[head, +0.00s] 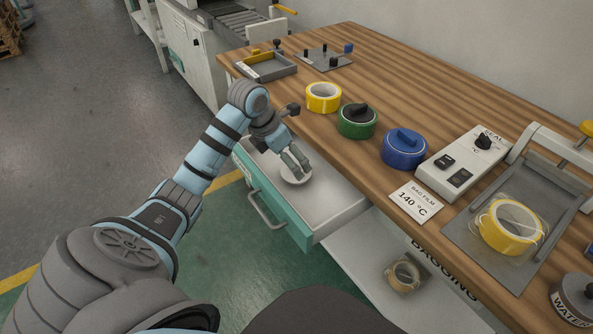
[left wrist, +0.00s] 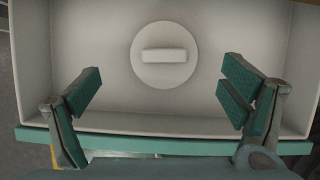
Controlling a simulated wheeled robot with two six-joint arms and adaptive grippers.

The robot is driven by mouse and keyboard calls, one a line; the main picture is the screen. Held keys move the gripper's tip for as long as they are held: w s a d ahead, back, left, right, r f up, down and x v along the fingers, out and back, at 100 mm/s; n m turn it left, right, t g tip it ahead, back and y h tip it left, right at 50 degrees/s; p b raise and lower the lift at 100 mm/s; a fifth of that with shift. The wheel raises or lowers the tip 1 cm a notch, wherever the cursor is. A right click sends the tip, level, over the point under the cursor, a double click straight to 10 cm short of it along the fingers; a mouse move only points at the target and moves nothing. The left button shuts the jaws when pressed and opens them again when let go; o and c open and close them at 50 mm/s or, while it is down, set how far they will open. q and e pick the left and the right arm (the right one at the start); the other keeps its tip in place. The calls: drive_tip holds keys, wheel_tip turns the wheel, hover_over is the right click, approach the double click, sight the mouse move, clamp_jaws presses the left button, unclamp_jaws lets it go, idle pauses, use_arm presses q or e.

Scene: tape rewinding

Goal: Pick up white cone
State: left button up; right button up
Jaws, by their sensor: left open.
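The white cone (left wrist: 164,72) lies in the open white drawer; from above it is a round white disc with a raised bar across its middle. In the head view the white cone (head: 297,177) shows partly under my left gripper (head: 297,168). In the left wrist view my left gripper (left wrist: 162,95) is open, its green-padded fingers wide apart to either side of the cone, and nothing is between them. The cone appears a little beyond the fingertips. My right gripper is not in view.
The drawer (head: 338,201) has raised walls and a teal front with a handle. On the wooden table (head: 385,85) stand yellow (head: 323,90), green (head: 352,127) and blue (head: 398,153) tape rolls, and a sealing control box (head: 452,172). The drawer floor around the cone is clear.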

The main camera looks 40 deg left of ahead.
use_arm(q)
drive_tip(key=x, duration=0.2)
drive_tip(key=b+x, duration=0.1)
drive_tip(key=x, duration=0.1)
drive_tip(key=b+x, duration=0.1)
drive_tip(key=x, duration=0.1)
drive_tip(key=shift+d+r, duration=0.1)
drive_tip(key=shift+d, duration=0.2)
drive_tip(key=shift+w, duration=0.1)
drive_tip(key=c, duration=1)
drive_tip(key=shift+c, duration=0.3)
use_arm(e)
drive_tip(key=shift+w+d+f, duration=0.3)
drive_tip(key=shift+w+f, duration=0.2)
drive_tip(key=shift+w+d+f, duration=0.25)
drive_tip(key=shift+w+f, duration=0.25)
